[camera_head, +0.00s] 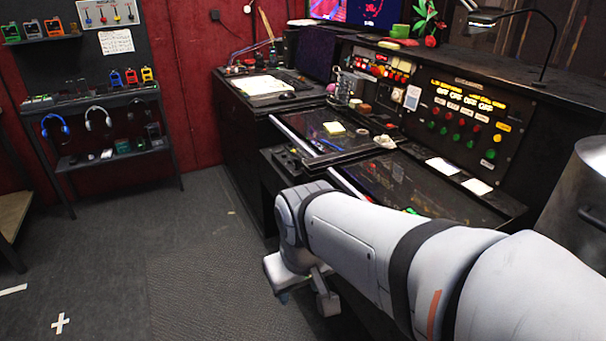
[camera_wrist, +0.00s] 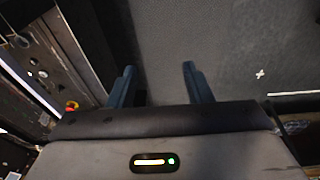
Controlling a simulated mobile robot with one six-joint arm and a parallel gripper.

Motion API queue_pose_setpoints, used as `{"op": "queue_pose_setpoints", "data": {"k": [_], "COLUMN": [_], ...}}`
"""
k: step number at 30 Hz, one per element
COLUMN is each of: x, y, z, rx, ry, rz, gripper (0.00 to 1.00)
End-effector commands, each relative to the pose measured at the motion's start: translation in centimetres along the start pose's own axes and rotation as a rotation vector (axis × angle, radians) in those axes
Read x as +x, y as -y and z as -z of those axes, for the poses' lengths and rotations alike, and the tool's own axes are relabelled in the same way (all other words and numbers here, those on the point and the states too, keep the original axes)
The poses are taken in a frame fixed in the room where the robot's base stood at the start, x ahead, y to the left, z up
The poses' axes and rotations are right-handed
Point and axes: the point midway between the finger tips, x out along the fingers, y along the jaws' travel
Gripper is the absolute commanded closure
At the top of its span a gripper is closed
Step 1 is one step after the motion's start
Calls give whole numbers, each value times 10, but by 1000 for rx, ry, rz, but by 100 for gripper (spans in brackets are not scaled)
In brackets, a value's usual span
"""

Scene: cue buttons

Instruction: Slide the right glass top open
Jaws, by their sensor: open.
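The right glass top (camera_head: 425,190) is a dark, reflective panel in the right half of the desk, with a pale bar (camera_head: 346,184) along its front left edge. My arm covers part of its near side, and I cannot tell whether it is fully closed. The left glass top (camera_head: 315,128) lies beyond it, with its own pale bar (camera_head: 291,135). My gripper (camera_head: 305,299) hangs in front of the desk, apart from the right glass top. In the wrist view its two blue fingers (camera_wrist: 158,66) are spread and empty over the grey floor.
A control panel (camera_head: 465,120) with coloured buttons stands behind the glass tops. White cards (camera_head: 443,166) lie near the panel's base. A metal cylinder (camera_head: 578,205) stands at the right. A shelf rack (camera_head: 100,125) is at the far left. The grey floor (camera_head: 170,260) between is clear.

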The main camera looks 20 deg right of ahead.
Motion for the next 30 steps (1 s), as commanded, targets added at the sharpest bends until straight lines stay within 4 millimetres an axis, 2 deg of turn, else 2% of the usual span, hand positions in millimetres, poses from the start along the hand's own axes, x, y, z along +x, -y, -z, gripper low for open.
{"op": "queue_pose_setpoints", "data": {"k": [2,5,8,14,18,21,24,28,29,30], "x": [12,31,54,94,124,147,170,192,196,200], "y": [-11,-36,-74,-156,-207,-236,-256,-270,-272,-274], "z": [3,10,23,66,106,138,169,198,204,209], "rx": [-92,-335,-667,-1346,-1768,-2016,-2195,-2319,2311,2253], "ry": [46,153,329,798,1195,1498,1783,2073,-2102,-2090], "rz": [-46,-136,-233,-320,-274,-185,-69,80,-108,-135], "gripper": [55,55,55,55,55,55,55,55,55,55]}}
